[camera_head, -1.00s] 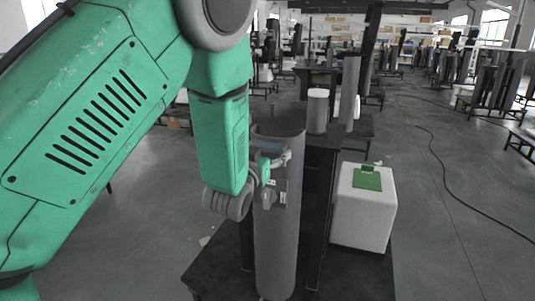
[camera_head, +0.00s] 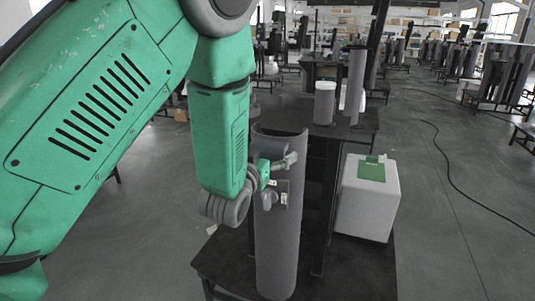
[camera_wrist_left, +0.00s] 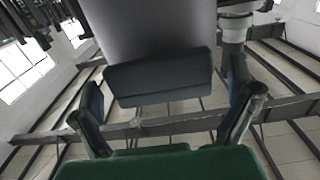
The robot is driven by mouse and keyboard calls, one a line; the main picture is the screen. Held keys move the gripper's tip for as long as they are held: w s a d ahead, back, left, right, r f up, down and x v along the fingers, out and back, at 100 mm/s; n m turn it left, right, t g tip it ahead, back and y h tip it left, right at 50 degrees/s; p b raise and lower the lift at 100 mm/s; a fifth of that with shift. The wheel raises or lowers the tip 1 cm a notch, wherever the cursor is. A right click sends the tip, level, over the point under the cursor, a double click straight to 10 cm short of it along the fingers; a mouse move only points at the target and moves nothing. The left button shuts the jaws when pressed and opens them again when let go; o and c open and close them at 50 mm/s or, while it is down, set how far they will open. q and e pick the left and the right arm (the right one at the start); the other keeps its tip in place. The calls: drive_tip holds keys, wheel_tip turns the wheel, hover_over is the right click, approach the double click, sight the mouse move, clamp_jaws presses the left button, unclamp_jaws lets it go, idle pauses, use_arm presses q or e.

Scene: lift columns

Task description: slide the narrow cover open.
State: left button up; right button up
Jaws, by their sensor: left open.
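The narrow cover (camera_head: 280,225) is a tall, upright grey curved panel at the middle of the head view. A dark block-shaped handle (camera_wrist_left: 160,78) sticks out from the grey surface (camera_wrist_left: 150,28) in the left wrist view. My left gripper (camera_head: 277,168) is at the upper part of the cover. In the left wrist view its two fingers (camera_wrist_left: 165,98) stand apart, one on each side of the handle. I see a gap at each side, so it does not look gripped. My arm hides part of the cover's left side. My right gripper is not in view.
The cover stands on a dark table (camera_head: 350,275). To the right is a white box (camera_head: 367,205) with a green top patch (camera_head: 371,170). Behind stand a white-topped cylinder (camera_head: 325,104) and a taller grey column (camera_head: 356,85). A black cable (camera_head: 447,175) lies on the open floor at right.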

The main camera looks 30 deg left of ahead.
use_arm(q)
drive_tip(key=v, duration=0.7)
drive_tip(key=shift+s, duration=0.2)
drive_tip(key=shift+f, duration=0.1)
idle(0.3)
